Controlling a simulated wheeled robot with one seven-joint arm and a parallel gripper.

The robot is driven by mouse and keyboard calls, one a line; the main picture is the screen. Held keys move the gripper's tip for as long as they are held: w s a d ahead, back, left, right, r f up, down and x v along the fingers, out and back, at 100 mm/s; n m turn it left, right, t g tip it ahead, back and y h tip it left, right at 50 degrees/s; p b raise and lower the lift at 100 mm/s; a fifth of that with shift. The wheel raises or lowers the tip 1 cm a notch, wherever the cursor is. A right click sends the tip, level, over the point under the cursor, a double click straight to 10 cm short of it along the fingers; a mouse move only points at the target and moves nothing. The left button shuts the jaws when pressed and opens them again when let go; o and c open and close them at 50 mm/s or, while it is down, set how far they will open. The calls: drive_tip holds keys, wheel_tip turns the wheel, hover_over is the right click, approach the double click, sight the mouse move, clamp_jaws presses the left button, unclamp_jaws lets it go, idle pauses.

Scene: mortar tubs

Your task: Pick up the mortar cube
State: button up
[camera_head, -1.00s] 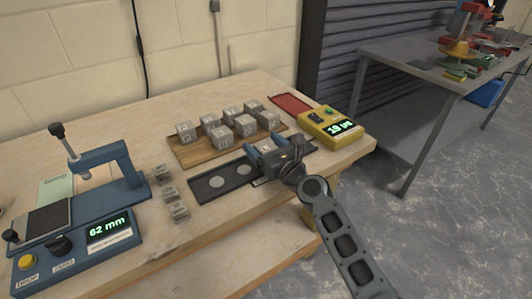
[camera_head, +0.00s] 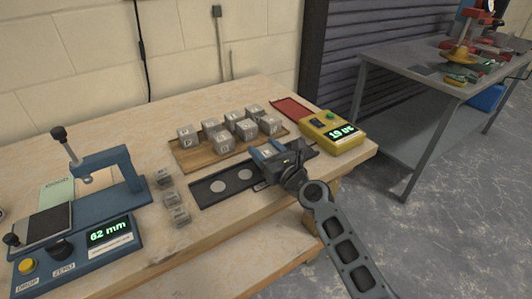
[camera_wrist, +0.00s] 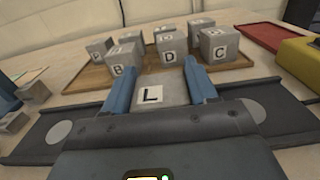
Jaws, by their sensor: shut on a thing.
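My gripper (camera_head: 272,154) is over the dark strip with pale round spots (camera_head: 208,191). In the wrist view its two blue fingers (camera_wrist: 160,92) are shut on a grey mortar cube (camera_wrist: 158,93) with an "L" label. Several other lettered grey cubes, such as the "D" cube (camera_wrist: 171,50) and the "C" cube (camera_wrist: 216,49), stand on a wooden tray (camera_head: 188,162) behind the strip.
Several small grey cubes (camera_head: 173,197) stand in a row left of the strip. A blue device reading 62 mm (camera_head: 112,231) is at the left. A yellow meter (camera_head: 333,133) and a red tray (camera_head: 290,107) are at the right. A grey table (camera_head: 410,65) stands beyond.

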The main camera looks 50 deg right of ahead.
sight(265, 149)
drive_tip(key=shift+r+p, duration=0.4)
drive_tip(key=shift+r, duration=0.25)
wheel_tip(265, 149, up, 4)
drive_tip(key=p, duration=0.2)
drive_tip(key=shift+f+p, duration=0.25)
drive_tip(key=shift+p, duration=0.05)
drive_tip(key=s+d+r, duration=0.6)
drive_tip(key=s+d, duration=0.1)
drive_tip(key=d, duration=0.1)
drive_tip(key=shift+s+d+b, duration=0.3)
drive_tip(key=shift+d+b, duration=0.1)
